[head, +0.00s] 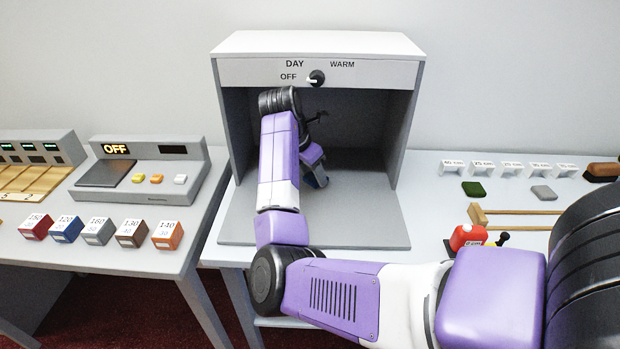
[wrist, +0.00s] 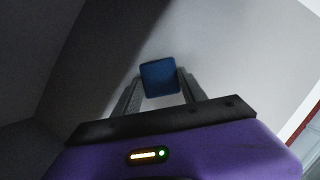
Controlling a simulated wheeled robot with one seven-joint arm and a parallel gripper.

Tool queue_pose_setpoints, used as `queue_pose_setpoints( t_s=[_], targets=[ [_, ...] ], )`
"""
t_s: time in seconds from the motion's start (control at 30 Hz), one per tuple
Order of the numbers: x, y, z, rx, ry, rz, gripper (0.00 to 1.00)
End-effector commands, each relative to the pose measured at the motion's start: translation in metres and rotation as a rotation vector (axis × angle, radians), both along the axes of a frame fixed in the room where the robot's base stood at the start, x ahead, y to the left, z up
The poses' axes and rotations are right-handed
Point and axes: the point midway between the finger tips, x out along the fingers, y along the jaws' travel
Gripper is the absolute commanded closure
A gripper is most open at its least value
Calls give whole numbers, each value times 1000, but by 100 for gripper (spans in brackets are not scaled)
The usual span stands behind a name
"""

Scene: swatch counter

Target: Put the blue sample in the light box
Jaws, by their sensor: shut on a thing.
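The light box (head: 232,150) is a grey, open-fronted cabinet with a white top, in the middle of the head view. My arm reaches into it. My gripper (wrist: 160,88) is shut on the blue sample (wrist: 160,77), a small dark-blue square held between the fingertips in the wrist view. Pale surfaces with a shadow edge lie beyond it; I cannot tell whether the sample touches any.
The light box knob (head: 316,78) has its white mark toward OFF. A green swatch (head: 473,188) and a grey swatch (head: 543,192) lie on the right counter, near a red object (head: 466,237). Several coloured blocks and a device reading OFF (head: 116,149) stand on the left counter.

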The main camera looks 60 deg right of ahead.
Motion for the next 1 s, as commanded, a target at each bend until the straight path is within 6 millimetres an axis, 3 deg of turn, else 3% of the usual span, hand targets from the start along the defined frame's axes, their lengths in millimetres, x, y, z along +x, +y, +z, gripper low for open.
queue_pose_setpoints(
  t_s=[0.33,0.37,0.47,0.87,1.0],
  targets=[
    [0,0,-1,0,3,1,89],
    [0,0,-2,0,2,1,49],
    [0,0,-3,0,0,0,30],
    [1,0,-1,-1,-2,1,29],
    [3,5,17,-3,-2,1,29]
  ],
)
